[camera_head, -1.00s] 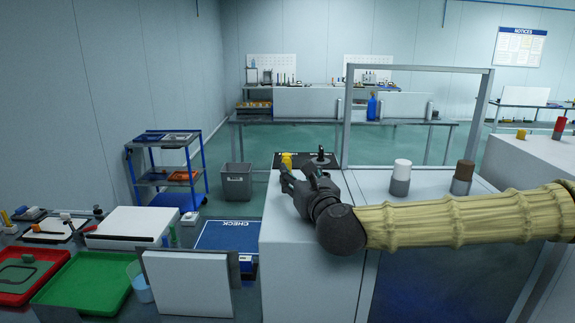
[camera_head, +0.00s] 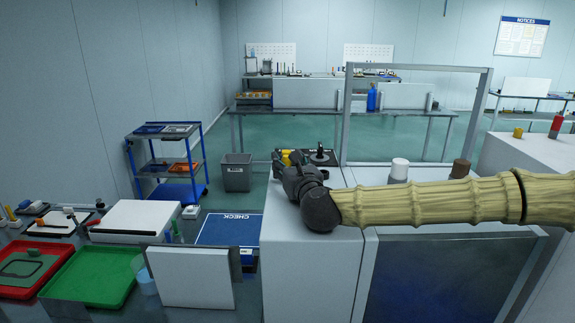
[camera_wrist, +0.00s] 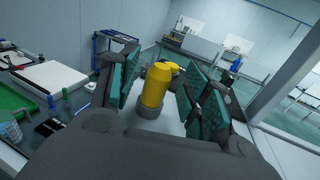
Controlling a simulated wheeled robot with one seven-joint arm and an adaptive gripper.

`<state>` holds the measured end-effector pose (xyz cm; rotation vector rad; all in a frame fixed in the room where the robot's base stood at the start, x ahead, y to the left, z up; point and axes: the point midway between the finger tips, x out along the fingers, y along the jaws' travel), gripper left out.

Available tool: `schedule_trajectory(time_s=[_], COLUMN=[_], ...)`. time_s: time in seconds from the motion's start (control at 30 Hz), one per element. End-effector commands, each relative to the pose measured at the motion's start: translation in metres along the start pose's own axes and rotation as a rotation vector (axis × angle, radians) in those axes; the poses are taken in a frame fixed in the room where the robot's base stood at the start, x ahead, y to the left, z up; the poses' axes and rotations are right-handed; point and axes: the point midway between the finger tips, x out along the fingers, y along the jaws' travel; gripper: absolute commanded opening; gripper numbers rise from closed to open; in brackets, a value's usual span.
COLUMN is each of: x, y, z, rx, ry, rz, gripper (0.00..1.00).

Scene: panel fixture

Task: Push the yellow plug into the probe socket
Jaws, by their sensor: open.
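The yellow plug (camera_wrist: 154,84) stands upright between the finger pads of my gripper (camera_wrist: 162,86) in the wrist view, with a grey collar at its foot. The pads are apart on its left and right, and contact cannot be told. In the head view my gripper (camera_head: 291,166) is over the back left of the white counter and mostly hides the yellow plug (camera_head: 284,157). A second yellow part (camera_wrist: 173,67) shows just behind it in the wrist view. I cannot make out the probe socket. A dark plate (camera_head: 331,163) with a black upright piece (camera_head: 319,152) lies just behind.
A clear framed panel (camera_head: 412,116) stands at the counter's back right. A white-topped cylinder (camera_head: 399,167) and a brown-topped one (camera_head: 461,168) stand near my arm. A blue CHECK mat (camera_head: 228,230), green tray (camera_head: 92,276) and white board (camera_head: 190,280) lie left.

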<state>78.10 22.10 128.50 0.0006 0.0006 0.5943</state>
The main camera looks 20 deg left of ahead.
Motion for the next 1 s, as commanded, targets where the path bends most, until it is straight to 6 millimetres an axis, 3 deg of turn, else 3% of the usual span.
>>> schedule_trajectory(time_s=[0.07, 0.33, 0.73, 1.0], x=[0.000, 0.000, 0.000, 0.000], y=[0.000, 0.000, 0.000, 0.000], z=[0.000, 0.000, 0.004, 0.028], rx=[0.000, 0.000, 0.000, 0.000], ry=[0.000, 0.000, -0.002, -0.003], rz=[0.000, 0.000, 0.000, -0.001], gripper=[0.48, 0.01, 0.00, 0.00])
